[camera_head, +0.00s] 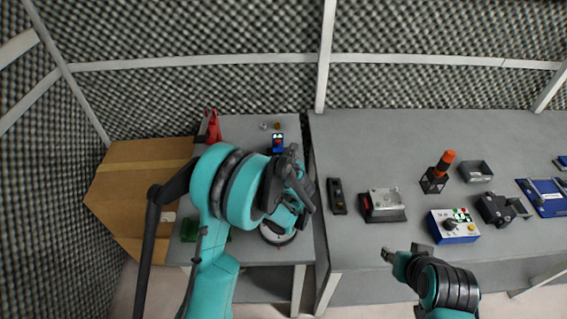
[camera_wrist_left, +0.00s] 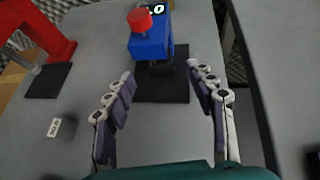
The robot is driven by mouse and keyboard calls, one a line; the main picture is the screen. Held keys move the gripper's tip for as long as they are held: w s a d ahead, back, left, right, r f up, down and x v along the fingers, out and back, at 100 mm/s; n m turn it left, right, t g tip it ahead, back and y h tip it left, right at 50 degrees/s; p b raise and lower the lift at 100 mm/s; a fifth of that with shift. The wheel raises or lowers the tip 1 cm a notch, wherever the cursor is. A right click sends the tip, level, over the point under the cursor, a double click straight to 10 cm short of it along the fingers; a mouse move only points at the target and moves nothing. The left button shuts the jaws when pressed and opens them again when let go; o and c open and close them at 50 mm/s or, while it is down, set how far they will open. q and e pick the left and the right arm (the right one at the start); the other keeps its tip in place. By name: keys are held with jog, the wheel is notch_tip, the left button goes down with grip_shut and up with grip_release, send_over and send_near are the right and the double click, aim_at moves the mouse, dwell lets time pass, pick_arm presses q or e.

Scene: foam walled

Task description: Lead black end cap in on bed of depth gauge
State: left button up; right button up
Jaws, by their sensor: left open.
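The depth gauge (camera_wrist_left: 150,38) looks like a blue body with a lit display and a red knob, standing on a black base plate (camera_wrist_left: 165,88) in the left wrist view. In the head view the gauge (camera_head: 278,143) stands at the back of the left table. My left gripper (camera_wrist_left: 160,72) is open, its fingers spread to either side of the base plate's near part, with nothing between them. In the head view my left gripper (camera_head: 298,200) is over the left table, nearer than the gauge. I cannot make out a black end cap. My right gripper (camera_head: 388,256) is small and partly hidden.
Two small knobs (camera_head: 270,126) lie behind the gauge. A cardboard box (camera_head: 135,185) is at the left. The right table (camera_head: 365,150) holds several devices.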

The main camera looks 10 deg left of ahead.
aim_at(280, 155)
pick_arm(q)
jog(key=b+x, duration=0.1)
jog(key=x, duration=0.4)
jog(key=c, duration=1.2)
